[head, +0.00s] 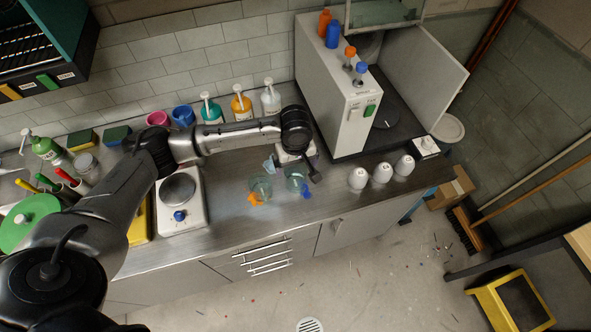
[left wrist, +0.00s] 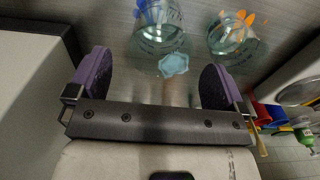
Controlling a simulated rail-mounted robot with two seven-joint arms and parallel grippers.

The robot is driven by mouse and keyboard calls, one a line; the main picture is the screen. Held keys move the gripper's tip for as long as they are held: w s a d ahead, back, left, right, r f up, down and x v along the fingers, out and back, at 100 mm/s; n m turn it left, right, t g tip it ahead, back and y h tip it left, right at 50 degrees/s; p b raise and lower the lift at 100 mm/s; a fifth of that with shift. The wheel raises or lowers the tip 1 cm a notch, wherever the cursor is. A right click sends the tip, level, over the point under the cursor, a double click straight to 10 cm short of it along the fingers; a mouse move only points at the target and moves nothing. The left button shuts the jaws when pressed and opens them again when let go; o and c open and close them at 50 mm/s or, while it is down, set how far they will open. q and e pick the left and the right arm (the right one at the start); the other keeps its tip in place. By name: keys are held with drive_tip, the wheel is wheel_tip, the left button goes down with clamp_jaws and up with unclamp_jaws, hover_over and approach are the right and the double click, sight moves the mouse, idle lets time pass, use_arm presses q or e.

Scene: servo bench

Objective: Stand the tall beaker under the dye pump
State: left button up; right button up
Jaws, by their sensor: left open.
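Two clear glass beakers stand on the steel bench. One beaker (head: 296,180) has a blue item at its base, and it also shows in the left wrist view (left wrist: 160,42). The other beaker (head: 261,186) has an orange item by it and shows at the upper right of the left wrist view (left wrist: 232,42). Which is taller is hard to tell. My left gripper (head: 296,164) is low over the bench behind them; its purple pads (left wrist: 155,82) are apart and empty, facing the first beaker. Several pump bottles, including an amber one (head: 241,106), stand by the wall; I cannot tell which is the dye pump.
A pale blue piece (left wrist: 173,64) lies before the gripper. A large white machine (head: 340,100) with an open door stands right of the gripper. A hotplate (head: 180,205) is at left.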

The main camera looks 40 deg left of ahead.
use_arm(q)
wheel_tip(320, 180, up, 6)
drive_tip(key=s+d+f+m+t+h, duration=0.2)
drive_tip(key=s+d+f+m+h, duration=0.1)
drive_tip(key=s+d+f+m, duration=0.85)
drive_tip(key=s+a+m+t+y, duration=0.1)
drive_tip(key=s+a+m+y, duration=0.1)
drive_tip(key=s, duration=1.3)
drive_tip(key=shift+a+f+t, duration=0.3)
drive_tip(key=shift+f, duration=0.05)
drive_tip(key=shift+o, duration=0.2)
drive_tip(key=shift+s+a+y, duration=0.4)
drive_tip(key=shift+s, duration=0.15)
